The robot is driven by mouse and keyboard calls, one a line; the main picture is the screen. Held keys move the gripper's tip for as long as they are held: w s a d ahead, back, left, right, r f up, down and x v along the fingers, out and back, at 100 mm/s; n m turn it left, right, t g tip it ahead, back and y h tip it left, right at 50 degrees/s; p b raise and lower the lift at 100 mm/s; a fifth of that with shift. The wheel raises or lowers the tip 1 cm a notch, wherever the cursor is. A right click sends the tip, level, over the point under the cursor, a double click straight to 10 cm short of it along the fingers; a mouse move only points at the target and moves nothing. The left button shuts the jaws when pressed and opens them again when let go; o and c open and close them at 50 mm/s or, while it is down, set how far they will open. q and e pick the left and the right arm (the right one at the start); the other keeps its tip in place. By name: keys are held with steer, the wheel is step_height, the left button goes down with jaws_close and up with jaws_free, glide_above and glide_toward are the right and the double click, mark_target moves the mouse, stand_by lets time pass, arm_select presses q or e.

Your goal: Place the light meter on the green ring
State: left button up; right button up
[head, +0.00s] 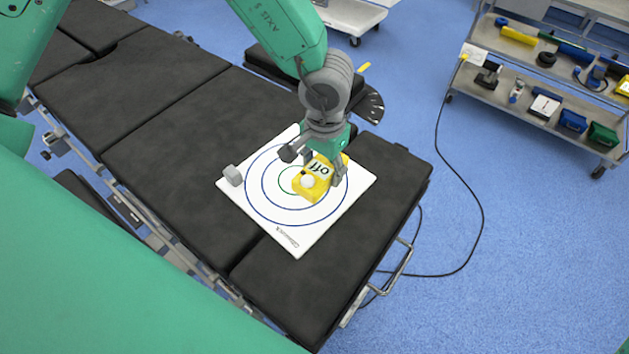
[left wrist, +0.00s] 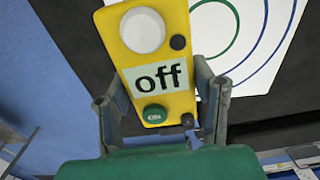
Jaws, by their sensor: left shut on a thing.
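The light meter (head: 306,185) is a yellow box with a white dome and an "off" display. My left gripper (head: 314,166) is shut on it, with a finger on each side. In the left wrist view the light meter (left wrist: 157,60) sits between the two fingers (left wrist: 163,108), its dome end away from the palm. The green ring (head: 284,181) is the innermost circle on a white board on the table. In the head view the meter covers the ring's right part; whether it touches the board I cannot tell. In the left wrist view the ring (left wrist: 233,35) shows to the meter's right.
The white board (head: 297,247) lies on the black operating table (head: 180,140). A grey block (head: 232,175) is at the board's left edge. A metal cart (head: 530,117) with several tools stands at the right. A cable (head: 474,215) runs across the blue floor.

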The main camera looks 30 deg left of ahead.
mark_target(317, 176)
arm_select(q)
steer(key=f, duration=0.1)
steer(key=a+f, duration=0.1)
steer(key=f, duration=0.1)
steer(key=shift+a, duration=0.1)
steer(key=shift+w+a+f, duration=0.1)
steer(key=shift+f, duration=0.25)
steer(key=f+b, duration=0.1)
steer(key=f, duration=0.2)
steer(key=shift+d, duration=0.2)
steer(key=shift+f, duration=0.2)
arm_select(e)
steer(key=shift+s+f, duration=0.15)
steer(key=shift+f, duration=0.7)
arm_select(q)
steer(key=shift+a, duration=0.1)
arm_select(e)
steer(key=shift+a, duration=0.1)
arm_select(q)
steer(key=o, duration=1.3)
steer(key=shift+a+f, duration=0.1)
steer(key=shift+o, duration=0.7)
steer(key=shift+a, duration=0.1)
arm_select(e)
steer(key=shift+a+r, duration=0.1)
steer(key=shift+a, duration=0.1)
